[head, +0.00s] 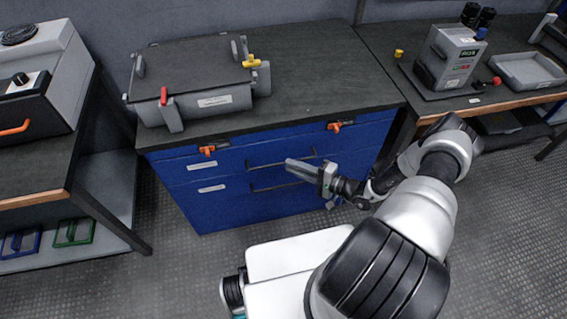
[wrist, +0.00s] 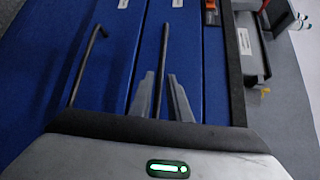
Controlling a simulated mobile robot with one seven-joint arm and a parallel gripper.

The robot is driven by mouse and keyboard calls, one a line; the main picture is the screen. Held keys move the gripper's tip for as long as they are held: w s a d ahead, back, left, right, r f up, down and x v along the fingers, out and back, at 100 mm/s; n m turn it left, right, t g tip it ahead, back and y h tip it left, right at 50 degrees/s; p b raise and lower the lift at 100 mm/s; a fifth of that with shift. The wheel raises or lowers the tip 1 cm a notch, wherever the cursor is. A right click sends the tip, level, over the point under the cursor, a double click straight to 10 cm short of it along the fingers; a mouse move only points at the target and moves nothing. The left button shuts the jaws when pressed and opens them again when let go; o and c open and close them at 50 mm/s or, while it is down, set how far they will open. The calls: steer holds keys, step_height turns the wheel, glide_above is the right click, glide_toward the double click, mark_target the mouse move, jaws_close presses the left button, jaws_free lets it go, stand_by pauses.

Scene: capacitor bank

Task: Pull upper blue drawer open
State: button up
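The blue cabinet under the middle workbench has an upper blue drawer (head: 232,162) and a lower blue drawer (head: 232,195). Both fronts look flush. The upper drawer's dark bar handle (head: 262,165) shows in the wrist view (wrist: 163,50), running between my two fingers. The lower drawer's handle (head: 262,188) is off to the left in the wrist view (wrist: 85,65). My gripper (head: 290,164) is in front of the upper drawer and covers part of its handle. Its fingers (wrist: 163,88) are apart, one on each side of the bar. I cannot tell any contact.
Orange latches (head: 207,150) sit along the cabinet's top edge. A grey case (head: 200,85) with red and yellow handles rests on the benchtop (head: 330,60). A side bench (head: 50,165) stands at left, another bench (head: 500,98) at right.

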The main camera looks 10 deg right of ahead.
mark_target(283, 163)
steer(key=shift+x, duration=2.3)
steer(key=shift+c, duration=0.3)
jaws_close()
